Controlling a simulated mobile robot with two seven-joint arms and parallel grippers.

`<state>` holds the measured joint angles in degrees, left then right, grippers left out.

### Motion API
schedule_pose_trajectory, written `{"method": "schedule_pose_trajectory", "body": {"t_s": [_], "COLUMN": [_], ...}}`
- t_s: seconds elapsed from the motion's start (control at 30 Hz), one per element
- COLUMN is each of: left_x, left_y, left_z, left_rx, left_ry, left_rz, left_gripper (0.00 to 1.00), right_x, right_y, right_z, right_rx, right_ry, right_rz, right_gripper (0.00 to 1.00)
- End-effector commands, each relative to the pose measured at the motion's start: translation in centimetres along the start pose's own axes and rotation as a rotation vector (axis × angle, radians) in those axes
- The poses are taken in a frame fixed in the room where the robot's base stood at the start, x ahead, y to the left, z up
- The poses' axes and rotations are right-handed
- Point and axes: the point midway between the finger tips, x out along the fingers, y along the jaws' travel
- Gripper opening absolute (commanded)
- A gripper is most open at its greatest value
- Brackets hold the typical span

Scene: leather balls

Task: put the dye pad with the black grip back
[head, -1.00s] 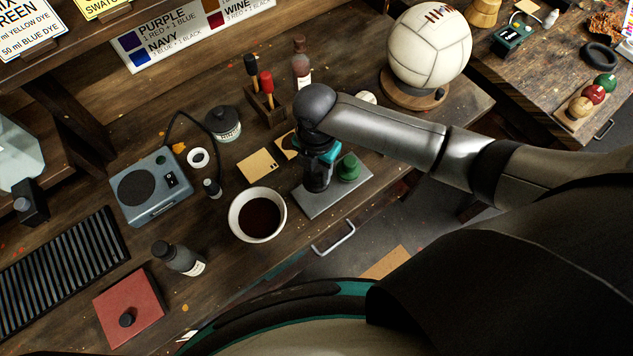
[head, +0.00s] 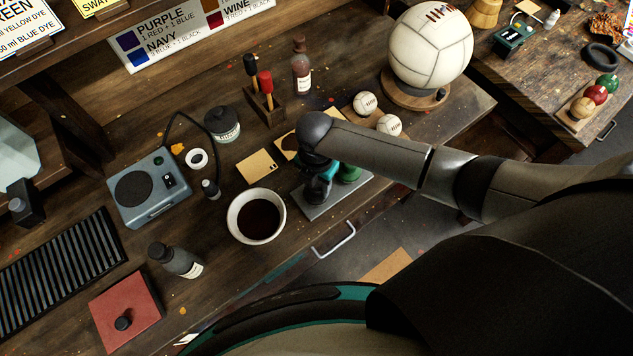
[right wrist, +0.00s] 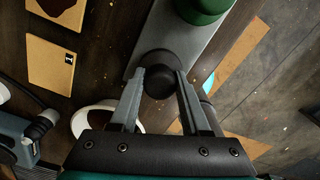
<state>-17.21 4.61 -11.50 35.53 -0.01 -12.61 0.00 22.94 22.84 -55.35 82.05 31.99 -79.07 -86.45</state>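The grey tray (head: 318,212) lies near the front edge of the bench; it also shows in the right wrist view (right wrist: 168,35). A green-topped pad (head: 348,173) stands on it, also in the right wrist view (right wrist: 203,10). In the right wrist view a round black grip (right wrist: 158,82) sits between my right fingertips, which press close on both sides. My right gripper (right wrist: 160,78) appears shut on it, pointing down over the tray. In the head view my right gripper (head: 318,190) hides that pad. Whether its underside touches the tray is unclear. My left gripper is not in view.
A white bowl of dark dye (head: 232,217) stands just left of the tray. Tan swatches (head: 257,166) lie behind it. Two small balls (head: 389,124) and a large ball (head: 430,45) are at the back right. A drawer handle (head: 335,242) projects at the front edge.

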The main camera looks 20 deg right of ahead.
Motion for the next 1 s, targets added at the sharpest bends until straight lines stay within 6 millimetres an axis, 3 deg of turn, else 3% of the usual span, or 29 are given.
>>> {"method": "schedule_pose_trajectory", "body": {"t_s": [0.03, 0.23, 0.57, 0.77, 1.0], "left_x": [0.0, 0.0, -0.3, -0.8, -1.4], "left_y": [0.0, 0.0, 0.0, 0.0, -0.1], "left_z": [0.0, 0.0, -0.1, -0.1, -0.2], "left_rx": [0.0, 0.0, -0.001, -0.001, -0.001], "left_ry": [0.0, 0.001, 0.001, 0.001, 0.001], "left_rz": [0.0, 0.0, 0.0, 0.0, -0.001], "left_gripper": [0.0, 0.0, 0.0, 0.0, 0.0], "right_x": [0.0, 0.0, -0.4, -3.0, -8.0], "right_y": [0.0, 0.0, 0.0, 0.1, 0.1], "right_z": [0.0, 0.0, 0.0, 0.1, 0.1], "right_rx": [0.0, 0.0, 0.0, -0.001, 0.0], "right_ry": [0.0, 0.0, 0.0, -0.001, -0.002], "right_rz": [0.0, -0.001, 0.0, 0.004, 0.005], "right_gripper": [0.52, 0.75, 0.75, 0.75, 0.75]}}
